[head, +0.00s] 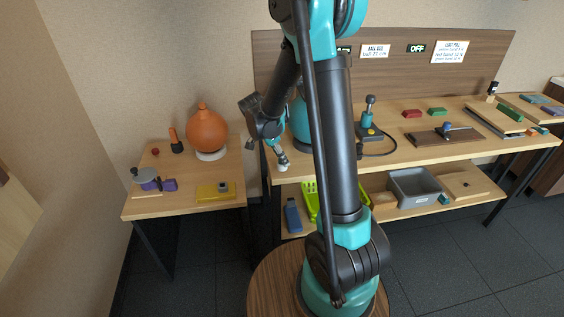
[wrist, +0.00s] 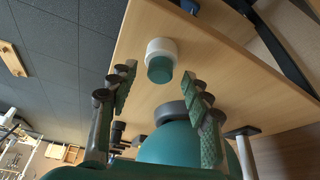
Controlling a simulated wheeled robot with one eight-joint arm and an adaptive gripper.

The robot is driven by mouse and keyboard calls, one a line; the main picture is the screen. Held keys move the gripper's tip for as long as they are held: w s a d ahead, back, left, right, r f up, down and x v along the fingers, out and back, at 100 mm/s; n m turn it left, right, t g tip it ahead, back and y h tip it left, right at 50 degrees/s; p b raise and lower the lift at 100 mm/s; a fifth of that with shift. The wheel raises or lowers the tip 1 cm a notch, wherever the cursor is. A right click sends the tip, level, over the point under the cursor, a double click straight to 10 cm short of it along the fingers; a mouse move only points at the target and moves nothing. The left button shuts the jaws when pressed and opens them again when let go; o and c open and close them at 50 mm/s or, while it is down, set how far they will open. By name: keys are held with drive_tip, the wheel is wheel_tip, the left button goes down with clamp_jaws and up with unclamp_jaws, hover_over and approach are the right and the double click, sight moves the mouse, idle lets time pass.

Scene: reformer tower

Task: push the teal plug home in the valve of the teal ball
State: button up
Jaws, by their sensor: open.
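The teal ball (head: 301,122) stands on the long bench, partly hidden behind my arm; its smooth side (wrist: 180,145) fills the lower wrist view. A dark grey round part (wrist: 172,112) shows at the ball's edge; I cannot tell whether it is the valve or a stand. A teal plug (wrist: 160,70) shows end-on in a white collar (wrist: 161,48) over the wood bench top. My gripper (wrist: 159,76) is open, its ridged fingers on either side of the plug's teal end, with visible gaps. In the head view my gripper (head: 279,153) is near the bench's front left edge.
An orange ball (head: 206,128) stands on the left table with a yellow block (head: 215,191). A pump with a lever (head: 370,122) stands right of my arm. A green crate (head: 310,199) and grey bin (head: 414,187) are on the lower shelf.

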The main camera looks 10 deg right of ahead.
drive_tip(key=shift+d+f, duration=0.15)
drive_tip(key=shift+f, duration=0.15)
drive_tip(key=shift+c, duration=0.5)
drive_tip(key=c, duration=0.7)
drive_tip(key=shift+c, duration=0.2)
drive_tip(key=shift+r, duration=0.15)
wheel_tip(320, 180, up, 20)
